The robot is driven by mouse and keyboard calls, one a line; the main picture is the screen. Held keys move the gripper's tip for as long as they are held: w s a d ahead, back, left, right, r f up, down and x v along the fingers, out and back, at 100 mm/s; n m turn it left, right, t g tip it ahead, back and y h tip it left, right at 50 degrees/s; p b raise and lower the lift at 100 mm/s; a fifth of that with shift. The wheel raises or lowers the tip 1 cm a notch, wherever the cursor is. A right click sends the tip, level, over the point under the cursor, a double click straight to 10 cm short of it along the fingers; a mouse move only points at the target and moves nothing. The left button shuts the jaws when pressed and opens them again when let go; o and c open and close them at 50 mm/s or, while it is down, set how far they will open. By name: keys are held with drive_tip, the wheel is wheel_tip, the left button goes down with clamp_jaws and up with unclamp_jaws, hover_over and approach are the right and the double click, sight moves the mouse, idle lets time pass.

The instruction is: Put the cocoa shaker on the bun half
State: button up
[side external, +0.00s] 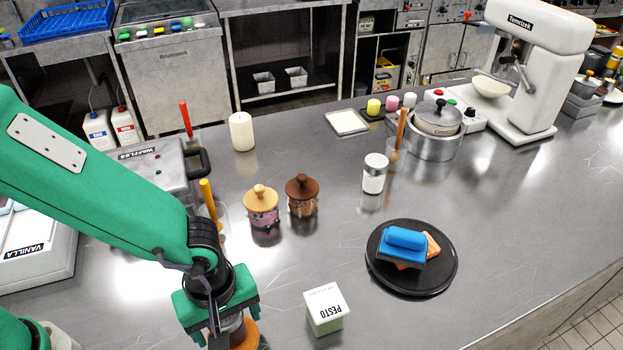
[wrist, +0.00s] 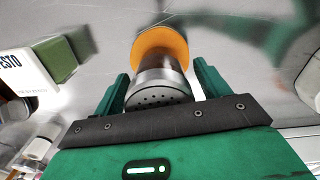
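The cocoa shaker, a metal cylinder with a perforated top, sits between the two green fingers of my gripper in the wrist view (wrist: 158,92). My gripper (side external: 222,322) is low over the counter in the side view, partly hiding the shaker. An orange-tan round disc, which looks like the bun half, shows beyond the shaker in the wrist view (wrist: 162,43) and under my gripper in the side view (side external: 246,336). The fingers flank the shaker closely. I cannot tell whether they press on it, or whether its base touches the disc.
A pesto box (side external: 326,309) stands close right of my gripper. Counter between the pesto box and the plate is clear.

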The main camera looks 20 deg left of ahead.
drive_tip(key=shift+r, duration=0.2)
wheel_tip(320, 180, up, 12)
idle(0.8)
idle(0.5)
drive_tip(key=shift+w+a+r, duration=0.2)
drive_tip(key=shift+w+a, duration=0.05)
drive_tip(key=shift+a, duration=0.15)
drive_tip(key=a+r+m+t, duration=0.2)
drive_tip(key=a+m, duration=0.3)
drive_tip(key=a, duration=0.8)
drive_tip(key=a+r+m+t, duration=0.3)
drive_tip(key=a+r+m, duration=0.2)
drive_tip(key=a, duration=0.8)
drive_tip(key=shift+r+m+t, duration=0.3)
drive_tip(key=shift+m, duration=0.1)
